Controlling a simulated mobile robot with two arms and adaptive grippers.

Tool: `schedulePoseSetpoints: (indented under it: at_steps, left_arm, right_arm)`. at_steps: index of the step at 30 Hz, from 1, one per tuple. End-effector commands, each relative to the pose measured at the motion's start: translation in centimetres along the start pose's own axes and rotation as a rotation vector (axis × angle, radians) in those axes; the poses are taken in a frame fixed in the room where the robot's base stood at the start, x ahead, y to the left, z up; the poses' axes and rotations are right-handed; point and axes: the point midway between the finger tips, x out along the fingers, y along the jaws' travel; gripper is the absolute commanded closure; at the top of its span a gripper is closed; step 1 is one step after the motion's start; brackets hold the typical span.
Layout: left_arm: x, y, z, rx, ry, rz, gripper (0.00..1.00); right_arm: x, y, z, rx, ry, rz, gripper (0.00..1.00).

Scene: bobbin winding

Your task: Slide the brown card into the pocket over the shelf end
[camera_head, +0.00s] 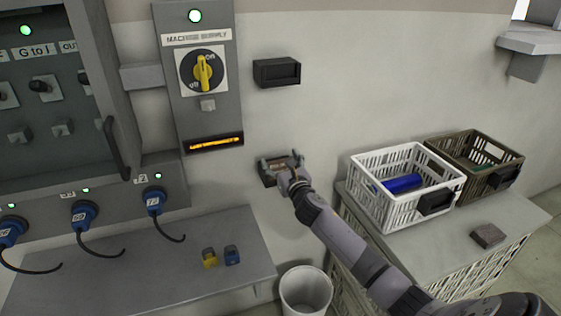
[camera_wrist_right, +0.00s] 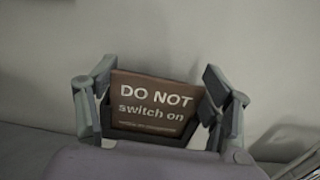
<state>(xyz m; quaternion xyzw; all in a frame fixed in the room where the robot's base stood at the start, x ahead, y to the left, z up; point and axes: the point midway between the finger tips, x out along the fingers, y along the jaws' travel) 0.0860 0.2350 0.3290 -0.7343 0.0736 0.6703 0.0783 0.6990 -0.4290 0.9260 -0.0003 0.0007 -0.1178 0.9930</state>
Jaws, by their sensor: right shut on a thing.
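The brown card (camera_wrist_right: 152,104), lettered "DO NOT switch on", is upright between the fingers of my right gripper (camera_wrist_right: 157,108) in the right wrist view. In the head view my right gripper (camera_head: 281,163) is at the wall, with a small brown patch of the card (camera_head: 279,166) showing between its fingers. The dark pocket (camera_head: 266,178) is on the wall right there, above the right end of the grey shelf (camera_head: 232,272), mostly covered by the gripper. Dark edges flank the card's lower part; I cannot tell how deep it sits in the pocket. My left gripper is out of view.
A second black holder (camera_head: 277,73) is higher on the wall, beside the machine supply panel (camera_head: 199,120). A yellow padlock (camera_head: 209,258) and a blue one (camera_head: 232,255) stand on the shelf. A white crate (camera_head: 377,205), a brown crate (camera_head: 458,146) and a bin (camera_head: 305,293) are right.

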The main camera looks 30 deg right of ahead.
Motion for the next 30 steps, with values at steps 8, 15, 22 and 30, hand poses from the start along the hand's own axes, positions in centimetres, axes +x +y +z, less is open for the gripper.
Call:
schedulePoseSetpoints:
  at_steps: [8,15,22,30]
  left_arm:
    - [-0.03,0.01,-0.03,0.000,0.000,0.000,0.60]
    - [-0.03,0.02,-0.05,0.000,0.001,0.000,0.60]
    - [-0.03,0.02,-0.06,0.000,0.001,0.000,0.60]
    - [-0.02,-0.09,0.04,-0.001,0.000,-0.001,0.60]
  right_arm:
    - [0.01,0.00,0.06,0.000,-0.001,0.000,0.49]
    - [0.01,0.00,0.06,0.000,-0.001,0.000,0.13]
    - [0.00,0.00,0.05,0.000,0.000,0.000,0.03]
    - [-0.17,0.00,0.01,0.000,0.000,0.000,0.03]
